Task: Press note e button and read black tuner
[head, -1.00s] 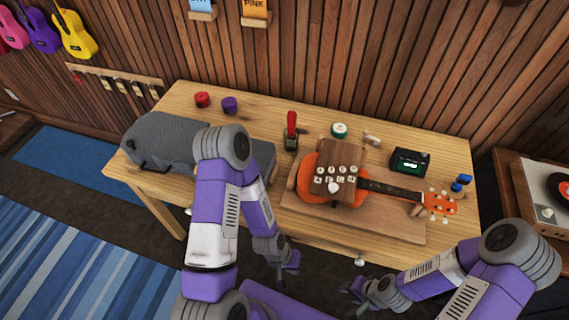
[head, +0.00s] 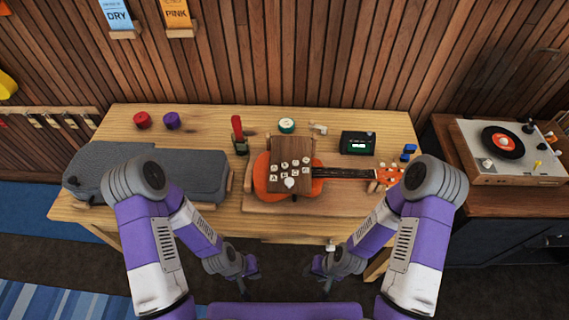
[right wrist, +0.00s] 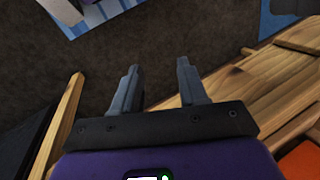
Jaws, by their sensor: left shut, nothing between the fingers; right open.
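The black tuner (head: 357,143) stands on the workbench at the back right, its small screen lit green; the reading is too small to make out. A brown wooden block (head: 291,165) with two rows of pale lettered buttons (head: 284,176) sits over the body of the orange ukulele (head: 262,180). I cannot tell which button is e. My left gripper (head: 248,280) is shut and empty, low in front of the bench. My right gripper (head: 325,278) is also in front of the bench, apart from everything; in the right wrist view its fingers (right wrist: 157,85) are open with nothing between them.
A grey case (head: 180,172) lies on the bench's left. Red (head: 142,120) and purple (head: 172,120) pots, a red-handled tool (head: 238,135) and a green-and-white round tin (head: 287,125) stand along the back. A record player (head: 510,150) is on a cabinet at right.

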